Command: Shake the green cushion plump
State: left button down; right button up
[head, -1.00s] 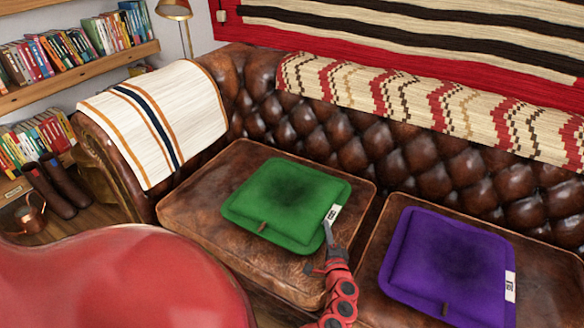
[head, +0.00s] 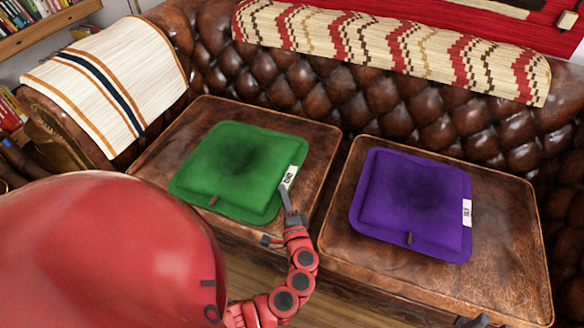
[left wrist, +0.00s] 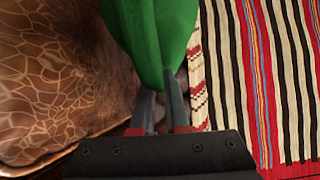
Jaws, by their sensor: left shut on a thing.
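The green cushion (head: 238,166) lies on the left seat of the brown leather sofa, with a darker hollow in its middle, a white label on its right edge and a small brown tab at its front. My left gripper (head: 285,193) is at the cushion's front right edge, just below the label. In the left wrist view, the green cushion (left wrist: 152,35) runs down to the fingertips of my left gripper (left wrist: 160,96), which is shut on its edge. A dark tip at the bottom edge of the head view may be my right gripper (head: 474,321); its jaws cannot be made out.
A purple cushion (head: 412,204) lies on the right seat. A striped throw (head: 108,75) covers the left armrest, and a patterned blanket (head: 390,45) lies along the tufted backrest. Bare leather surrounds both cushions.

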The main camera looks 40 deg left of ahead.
aim_at(279, 210)
pick_arm(q)
jog(key=s, duration=0.2)
jog(key=s+d, duration=0.1)
jog(key=s, duration=0.1)
jog(key=shift+d+r, duration=0.1)
jog(key=shift+r, duration=0.1)
jog(key=shift+s+r, duration=0.15)
jog(key=shift+s, duration=0.2)
jog(key=shift+s+r+p, duration=0.15)
jog(key=shift+r+p, duration=0.2)
notch_tip(279, 210, up, 5)
jog(key=p, duration=0.3)
jog(key=shift+r, duration=0.1)
